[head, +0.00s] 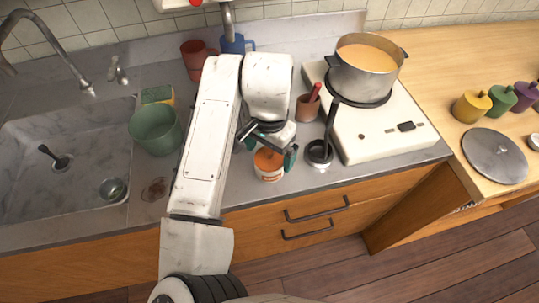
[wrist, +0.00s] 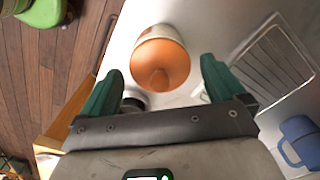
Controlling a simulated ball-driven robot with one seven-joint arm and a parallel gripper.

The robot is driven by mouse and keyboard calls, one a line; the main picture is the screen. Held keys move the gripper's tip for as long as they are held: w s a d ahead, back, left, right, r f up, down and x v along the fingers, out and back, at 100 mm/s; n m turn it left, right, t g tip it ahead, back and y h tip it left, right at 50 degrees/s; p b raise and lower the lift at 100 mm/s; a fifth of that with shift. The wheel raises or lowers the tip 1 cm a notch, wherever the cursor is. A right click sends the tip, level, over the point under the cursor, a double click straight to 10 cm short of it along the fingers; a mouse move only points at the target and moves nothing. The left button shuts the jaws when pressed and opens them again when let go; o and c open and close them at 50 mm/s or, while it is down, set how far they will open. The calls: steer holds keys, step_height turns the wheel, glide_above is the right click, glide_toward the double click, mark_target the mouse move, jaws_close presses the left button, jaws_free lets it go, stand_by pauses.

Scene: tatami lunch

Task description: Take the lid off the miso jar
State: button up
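The miso jar (head: 270,176) is a small white jar with an orange lid (head: 268,158), upright on the grey counter under my arm. In the wrist view the orange lid (wrist: 160,58), with a small round knob, lies ahead between my fingers, and part of the white jar (wrist: 150,31) shows beyond it. My gripper (head: 266,147) is open, its green fingertips apart on either side of the lid; the wrist view also shows the open gripper (wrist: 162,76). Gaps show between lid and fingers there. My gripper partly hides the jar in the head view.
A dark ladle in a round rest (head: 319,153) stands close right of the jar. Behind are a brown cup with a red-handled utensil (head: 307,108) and a blue mug (head: 234,45). A hob with a soup pot (head: 365,72) is at right, a green bowl (head: 155,130) and sink at left.

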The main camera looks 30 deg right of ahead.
steer(key=c, duration=0.9)
steer(key=shift+r, duration=0.15)
steer(key=shift+c, duration=0.2)
